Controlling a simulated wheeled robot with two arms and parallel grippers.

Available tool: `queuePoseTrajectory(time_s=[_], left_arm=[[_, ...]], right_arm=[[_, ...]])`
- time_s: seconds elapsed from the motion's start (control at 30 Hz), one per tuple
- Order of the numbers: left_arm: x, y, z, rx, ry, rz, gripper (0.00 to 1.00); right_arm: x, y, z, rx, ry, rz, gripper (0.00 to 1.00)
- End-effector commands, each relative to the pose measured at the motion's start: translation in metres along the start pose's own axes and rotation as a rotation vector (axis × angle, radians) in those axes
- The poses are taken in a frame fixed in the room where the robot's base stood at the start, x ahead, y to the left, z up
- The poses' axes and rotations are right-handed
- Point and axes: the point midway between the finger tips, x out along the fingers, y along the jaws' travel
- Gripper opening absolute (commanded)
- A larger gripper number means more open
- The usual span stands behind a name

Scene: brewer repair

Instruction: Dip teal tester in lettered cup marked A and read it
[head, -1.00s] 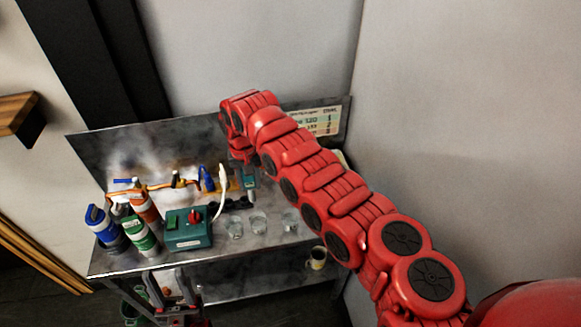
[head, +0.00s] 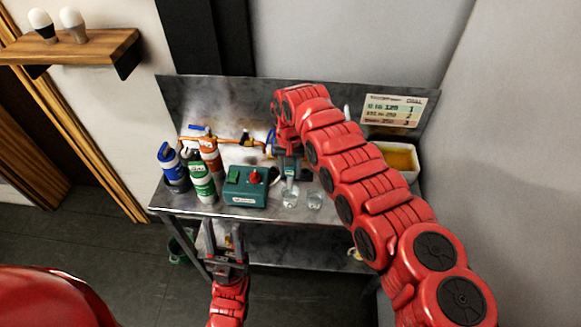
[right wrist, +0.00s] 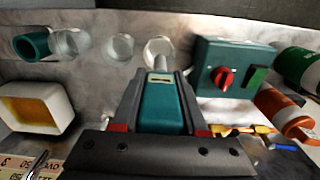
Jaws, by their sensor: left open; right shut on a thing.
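The teal tester (right wrist: 163,105) is held in my right gripper (head: 290,168), its small display window facing the right wrist camera; I cannot read it. Its thin probe points at the clear cup (head: 290,198) nearest the teal box; that cup (right wrist: 157,50) also shows in the right wrist view. The probe tip overlaps the cup, and I cannot tell whether it is inside. A second clear cup (head: 315,200) stands beside it, and a third (right wrist: 68,43) shows further left in the right wrist view. No cup letters are readable. My left gripper (head: 224,240) is open and empty before the bench.
A teal box (head: 246,187) with a red knob stands left of the cups, then several bottles (head: 202,182). Pipework (head: 225,141) runs behind. A white tray (right wrist: 64,92) with amber contents and a chart (head: 394,110) are at the right back. A teal cylinder (right wrist: 32,46) lies past the cups.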

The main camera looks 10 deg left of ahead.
Motion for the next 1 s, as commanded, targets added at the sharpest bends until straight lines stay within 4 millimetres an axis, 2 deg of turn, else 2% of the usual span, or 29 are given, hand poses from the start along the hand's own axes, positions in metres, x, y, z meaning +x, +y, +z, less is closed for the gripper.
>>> queuePoseTrajectory(time_s=[0.13, 0.6, 0.8, 1.0], left_arm=[[-0.012, 0.001, 0.002, 0.000, 0.000, 0.000, 0.50], [-0.044, 0.002, 0.007, 0.000, 0.000, 0.000, 0.50], [-0.051, 0.003, 0.009, 0.000, 0.000, 0.000, 0.50], [-0.051, 0.003, 0.009, 0.000, 0.000, 0.000, 0.50]], right_arm=[[0.017, 0.000, 0.000, 0.000, 0.001, 0.000, 0.00], [0.058, 0.000, -0.001, 0.001, 0.002, 0.000, 0.00], [0.067, 0.000, -0.001, 0.001, 0.002, 0.000, 0.00], [0.067, 0.000, -0.001, 0.001, 0.001, 0.000, 0.00]])
